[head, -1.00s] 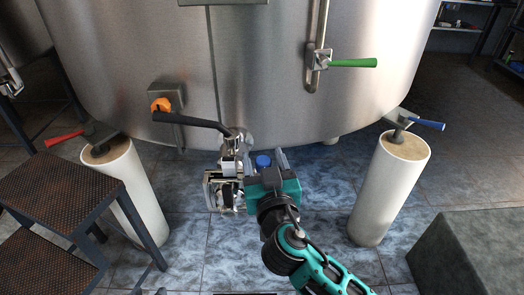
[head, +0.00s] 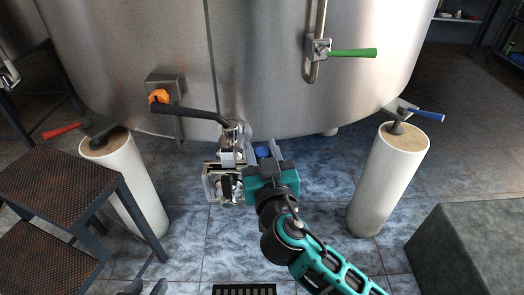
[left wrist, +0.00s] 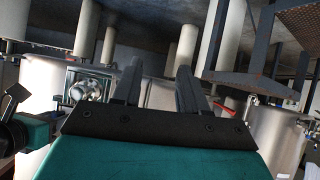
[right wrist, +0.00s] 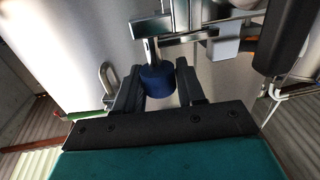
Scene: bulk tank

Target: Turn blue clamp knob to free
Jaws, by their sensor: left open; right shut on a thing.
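The blue clamp knob (head: 263,152) is at the outlet fitting low on the tank front. In the right wrist view the knob (right wrist: 157,80) sits between the two dark fingers of my right gripper (right wrist: 158,88). My right gripper (head: 264,158) is shut on it, with its teal body over the near side of the knob. The metal clamp and valve assembly (head: 226,170) is just left of my right gripper. My left gripper (left wrist: 158,85) is open with nothing between its fingers. In the head view only its tips (head: 144,289) show at the bottom edge.
A black valve handle (head: 190,114) reaches left from the outlet, below an orange knob (head: 159,97). A green handle (head: 352,53) is higher on the tank (head: 270,60). White legs (head: 385,180) stand at both sides. Dark steps (head: 60,205) are at the left, a grey block (head: 480,255) at the right.

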